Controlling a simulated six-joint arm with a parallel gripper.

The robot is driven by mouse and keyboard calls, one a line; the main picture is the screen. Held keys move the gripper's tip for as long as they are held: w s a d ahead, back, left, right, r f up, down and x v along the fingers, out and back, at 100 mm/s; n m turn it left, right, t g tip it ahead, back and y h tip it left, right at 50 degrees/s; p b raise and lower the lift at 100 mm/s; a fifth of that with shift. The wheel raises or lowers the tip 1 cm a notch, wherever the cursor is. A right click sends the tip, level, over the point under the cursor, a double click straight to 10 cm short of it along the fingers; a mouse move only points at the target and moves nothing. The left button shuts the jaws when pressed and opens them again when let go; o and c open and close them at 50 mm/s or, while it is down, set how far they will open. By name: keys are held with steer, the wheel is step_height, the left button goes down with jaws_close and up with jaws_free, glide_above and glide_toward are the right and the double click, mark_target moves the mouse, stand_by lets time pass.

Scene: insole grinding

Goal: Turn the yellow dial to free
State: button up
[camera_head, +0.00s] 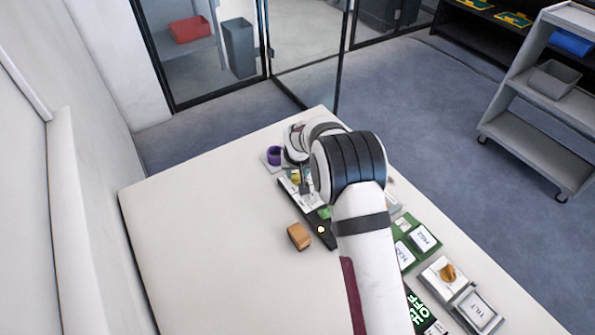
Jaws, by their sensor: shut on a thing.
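My gripper (305,183) points down at the far end of the row of devices. It is shut on a small yellow piece, which looks like the yellow dial (295,177), on a light panel. The dial is small and partly hidden by the gripper and my arm, so I cannot read its setting or any "free" mark.
A purple cup-like part (274,155) stands just beyond the gripper. An orange knob (447,273) and a tilt-labelled box (480,310) stand at right. The table's left side (210,240) is clear.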

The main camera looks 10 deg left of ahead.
steer(key=shift+n, duration=0.3)
jaws_close()
steer(key=shift+d+n+y, duration=0.1)
steer(key=shift+n+y, duration=0.4)
steer(key=shift+n, duration=0.5)
steer(key=n, duration=0.2)
steer(key=n+g+y, duration=0.1)
steer(key=n, duration=0.1)
steer(key=shift+w+d+n+g, duration=0.1)
steer(key=shift+w+n+g, duration=0.05)
steer(key=shift+n+g, duration=0.15)
steer(key=n+g, duration=0.1)
steer(key=n, duration=0.2)
steer(key=n+g+y, duration=0.1)
steer(key=n, duration=0.2)
steer(key=shift+w, duration=0.1)
steer(key=o, duration=1.1)
jaws_free()
